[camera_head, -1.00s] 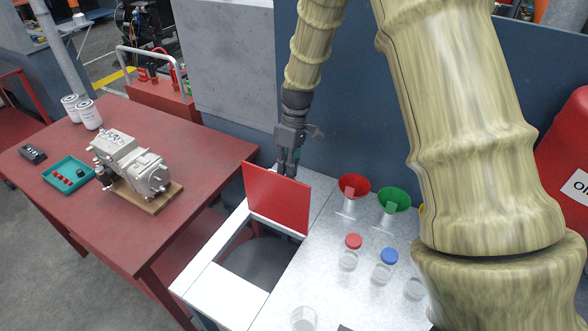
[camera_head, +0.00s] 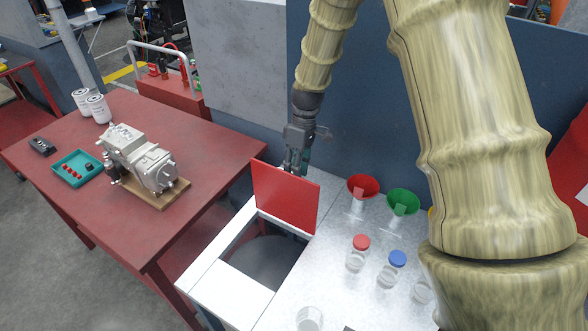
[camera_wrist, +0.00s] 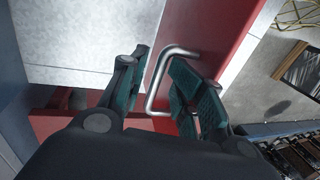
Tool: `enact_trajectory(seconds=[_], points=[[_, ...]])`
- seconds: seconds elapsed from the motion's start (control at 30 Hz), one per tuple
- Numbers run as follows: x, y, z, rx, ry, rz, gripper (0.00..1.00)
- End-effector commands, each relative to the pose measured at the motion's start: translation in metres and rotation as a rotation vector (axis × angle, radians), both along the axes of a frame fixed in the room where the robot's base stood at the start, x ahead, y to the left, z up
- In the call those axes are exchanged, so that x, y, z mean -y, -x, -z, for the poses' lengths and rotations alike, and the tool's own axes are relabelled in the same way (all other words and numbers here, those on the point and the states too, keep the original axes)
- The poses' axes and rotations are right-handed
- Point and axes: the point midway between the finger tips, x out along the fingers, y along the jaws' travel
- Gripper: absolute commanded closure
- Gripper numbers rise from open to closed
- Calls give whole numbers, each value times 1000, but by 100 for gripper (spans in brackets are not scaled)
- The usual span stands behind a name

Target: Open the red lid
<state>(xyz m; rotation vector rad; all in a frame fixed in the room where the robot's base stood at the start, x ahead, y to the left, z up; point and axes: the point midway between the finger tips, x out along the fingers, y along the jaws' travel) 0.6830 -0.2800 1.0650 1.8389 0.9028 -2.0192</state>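The red lid (camera_head: 285,198) stands raised, close to upright, at the back of the square opening (camera_head: 265,256) in the white-topped bench. My gripper (camera_head: 295,165) is behind the lid in the head view, its fingertips partly hidden by it. In the wrist view, the red lid (camera_wrist: 222,30) appears beyond my gripper (camera_wrist: 163,90). The lid's bent metal handle (camera_wrist: 158,75) lies between the two dark green finger pads. The fingers are apart, with a visible gap around the handle. Whether either pad touches the handle cannot be told.
Red (camera_head: 363,186) and green (camera_head: 402,201) funnels and several jars, with red (camera_head: 361,242) and blue (camera_head: 397,258) caps, stand right of the opening. A red table (camera_head: 215,150) with a metal engine part (camera_head: 140,160) is on the left. A blue-grey wall is close behind my gripper.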

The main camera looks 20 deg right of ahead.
Motion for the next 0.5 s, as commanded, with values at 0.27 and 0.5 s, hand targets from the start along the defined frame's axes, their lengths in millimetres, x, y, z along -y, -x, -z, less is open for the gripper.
enact_trajectory(seconds=[0.27,0.5], points=[[5,-4,-27,-3,1,-2,68],[11,-15,-70,0,3,-6,68]])
